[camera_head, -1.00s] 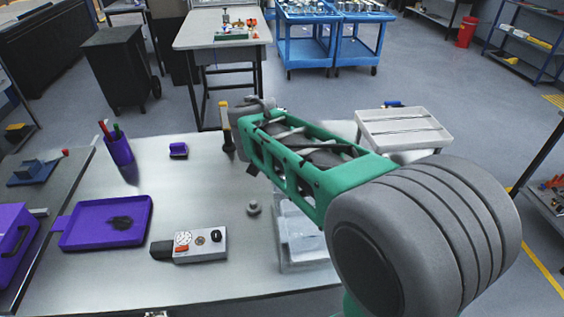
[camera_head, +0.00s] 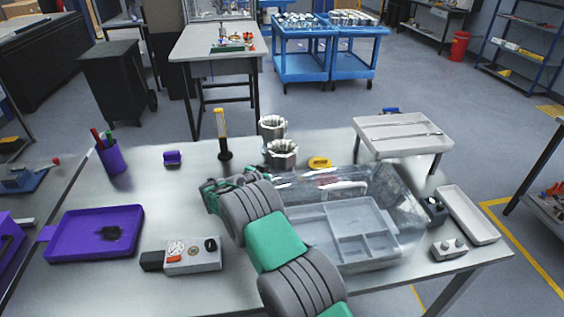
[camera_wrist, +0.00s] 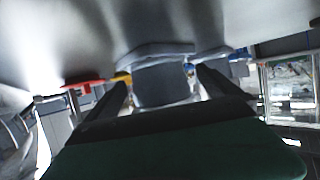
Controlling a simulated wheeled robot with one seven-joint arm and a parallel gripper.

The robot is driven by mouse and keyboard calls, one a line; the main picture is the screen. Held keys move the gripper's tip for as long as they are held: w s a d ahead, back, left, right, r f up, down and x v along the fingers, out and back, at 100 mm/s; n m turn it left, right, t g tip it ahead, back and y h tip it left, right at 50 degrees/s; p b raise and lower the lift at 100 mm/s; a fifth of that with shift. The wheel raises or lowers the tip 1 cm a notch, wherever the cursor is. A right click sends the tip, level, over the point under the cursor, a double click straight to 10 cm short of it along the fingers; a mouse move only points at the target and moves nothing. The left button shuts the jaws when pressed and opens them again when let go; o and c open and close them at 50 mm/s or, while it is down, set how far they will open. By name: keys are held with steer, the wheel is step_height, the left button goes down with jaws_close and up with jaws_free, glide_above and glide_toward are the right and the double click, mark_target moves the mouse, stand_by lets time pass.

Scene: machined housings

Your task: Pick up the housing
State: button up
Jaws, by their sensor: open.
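Two silvery, ribbed metal housings stand on the table in the head view: a nearer one (camera_head: 282,153) and a farther one (camera_head: 272,127) just behind it. My gripper (camera_head: 217,190) is low over the table, left of and nearer than the housings; my arm hides part of it. In the wrist view my gripper (camera_wrist: 161,76) has its two dark fingers spread apart. A grey, round-bodied housing with a wider flange (camera_wrist: 160,88) shows in the gap between them. I cannot tell which of the two it is, or whether the fingertips reach its sides.
A yellow-and-black upright tool (camera_head: 223,135) stands left of the housings. A clear bin with grey compartments (camera_head: 375,225) is to the right, close to my arm. A raised white tray stand (camera_head: 400,130) is behind it. A purple tray (camera_head: 92,235) and a control box (camera_head: 192,256) are at left.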

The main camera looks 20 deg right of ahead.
steer(key=x, duration=0.2)
steer(key=shift+w+d+f, duration=0.2)
steer(key=shift+d, duration=0.1)
steer(key=c, duration=1.8)
steer(key=shift+w+r, duration=0.1)
steer(key=shift+r, duration=0.15)
steer(key=shift+c, duration=0.7)
step_height(320, 180, up, 24)
steer(key=shift+a, duration=0.1)
